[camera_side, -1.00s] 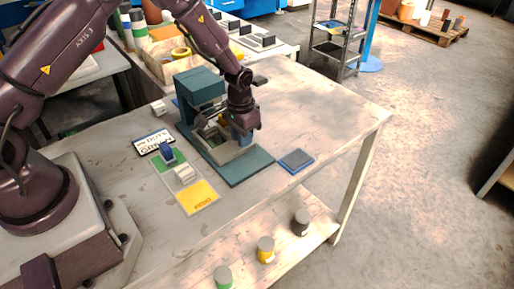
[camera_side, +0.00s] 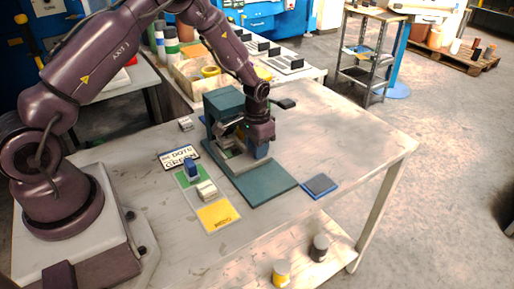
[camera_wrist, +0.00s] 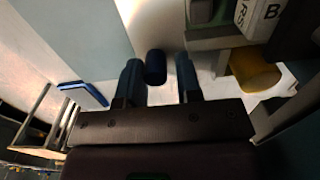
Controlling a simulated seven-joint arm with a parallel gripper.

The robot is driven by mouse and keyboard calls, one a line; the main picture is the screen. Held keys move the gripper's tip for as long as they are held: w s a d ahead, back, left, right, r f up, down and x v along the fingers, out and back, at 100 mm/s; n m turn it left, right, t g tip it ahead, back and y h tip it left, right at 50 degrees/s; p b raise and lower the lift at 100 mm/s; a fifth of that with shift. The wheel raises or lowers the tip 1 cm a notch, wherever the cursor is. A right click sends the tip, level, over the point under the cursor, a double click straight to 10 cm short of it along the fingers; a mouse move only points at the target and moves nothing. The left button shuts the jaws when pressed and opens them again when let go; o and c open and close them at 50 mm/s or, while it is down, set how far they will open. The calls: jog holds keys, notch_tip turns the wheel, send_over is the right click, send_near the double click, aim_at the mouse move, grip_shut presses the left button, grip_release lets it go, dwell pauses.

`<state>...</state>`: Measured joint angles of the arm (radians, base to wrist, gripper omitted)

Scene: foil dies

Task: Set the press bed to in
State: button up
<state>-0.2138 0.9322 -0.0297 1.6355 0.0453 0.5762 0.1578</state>
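The teal press stands on the bench in the side view, with its column (camera_side: 222,103) at the back and a flat base plate (camera_side: 265,187) in front. The grey press bed (camera_side: 236,164) lies on the base plate, near the column and partly hidden by my gripper. My gripper (camera_side: 257,150) points down over the bed's front side. In the wrist view my gripper (camera_wrist: 160,80) has its two blue-grey fingers apart, with a dark blue knob-like post (camera_wrist: 155,67) between them. Whether the post belongs to the bed is unclear.
A blue pad (camera_side: 320,186) lies right of the press. Left of it are a lettered plate (camera_side: 180,158), a green card (camera_side: 188,178) with a blue-handled block (camera_side: 192,170), a white block (camera_side: 206,190) and a yellow card (camera_side: 218,215). The bench's right side is clear.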

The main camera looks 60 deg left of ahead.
notch_tip(320, 180, up, 12)
jog(key=shift+r, duration=0.2)
dwell(0.4)
jog(key=s+d+r+t, duration=0.2)
jog(key=s+d+r, duration=0.2)
jog(key=s+r, duration=0.5)
jog(key=s+d+r+t, duration=0.3)
jog(key=s+r, duration=0.6)
jog(key=s, duration=0.6)
jog(key=shift+d+r+t, duration=0.3)
jog(key=shift+d+r, duration=0.1)
jog(key=shift+d, duration=0.35)
